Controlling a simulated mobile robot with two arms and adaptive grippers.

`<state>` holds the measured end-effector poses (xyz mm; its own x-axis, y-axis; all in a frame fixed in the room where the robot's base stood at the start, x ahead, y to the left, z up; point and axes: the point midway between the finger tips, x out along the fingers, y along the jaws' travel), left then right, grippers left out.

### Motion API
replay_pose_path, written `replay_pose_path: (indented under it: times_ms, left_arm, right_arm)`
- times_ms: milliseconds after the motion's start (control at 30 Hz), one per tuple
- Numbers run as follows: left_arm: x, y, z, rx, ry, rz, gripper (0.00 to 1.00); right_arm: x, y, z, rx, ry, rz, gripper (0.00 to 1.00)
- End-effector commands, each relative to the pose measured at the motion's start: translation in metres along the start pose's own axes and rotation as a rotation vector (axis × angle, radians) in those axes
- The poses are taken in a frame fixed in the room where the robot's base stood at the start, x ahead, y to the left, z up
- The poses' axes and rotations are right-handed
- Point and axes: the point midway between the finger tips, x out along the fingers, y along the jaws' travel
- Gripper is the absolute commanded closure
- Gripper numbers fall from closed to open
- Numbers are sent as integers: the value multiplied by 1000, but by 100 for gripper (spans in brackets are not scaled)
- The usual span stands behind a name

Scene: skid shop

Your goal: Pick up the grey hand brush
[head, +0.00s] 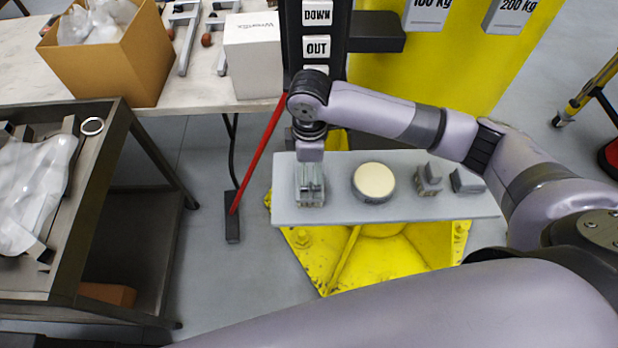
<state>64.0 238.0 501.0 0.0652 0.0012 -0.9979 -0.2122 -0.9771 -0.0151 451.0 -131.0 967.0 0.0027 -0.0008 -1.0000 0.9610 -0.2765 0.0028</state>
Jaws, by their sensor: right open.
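A grey shelf (340,211) on the yellow post carries a few small items. My right gripper (311,198) points down over the left end of the shelf, its jaws open. Something small and greyish shows around and under its fingers, mostly hidden by them; I cannot tell whether it is the grey hand brush. To its right are a round cream-topped tin (374,181), a small grey blocky item (428,180) and a low dark grey item (467,181) at the right end. None of these is clearly a brush. My left gripper is not in view.
A red-handled broom (256,160) stands just left of the shelf. A dark metal cart (112,160) is at left. A table behind holds a cardboard box (125,66) and a white box (252,62). A black post with button labels (317,48) rises behind the gripper.

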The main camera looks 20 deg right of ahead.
Motion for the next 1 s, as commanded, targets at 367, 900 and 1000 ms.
replay_pose_path:
  times_ms: [367,900,1000]
  left_arm:
    - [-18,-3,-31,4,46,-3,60]
    - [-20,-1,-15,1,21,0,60]
    - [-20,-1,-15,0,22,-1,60]
  right_arm:
    - [37,1,1,1,-2,-2,0]
    - [64,3,1,-1,1,3,6]
    - [64,3,1,-1,1,3,13]
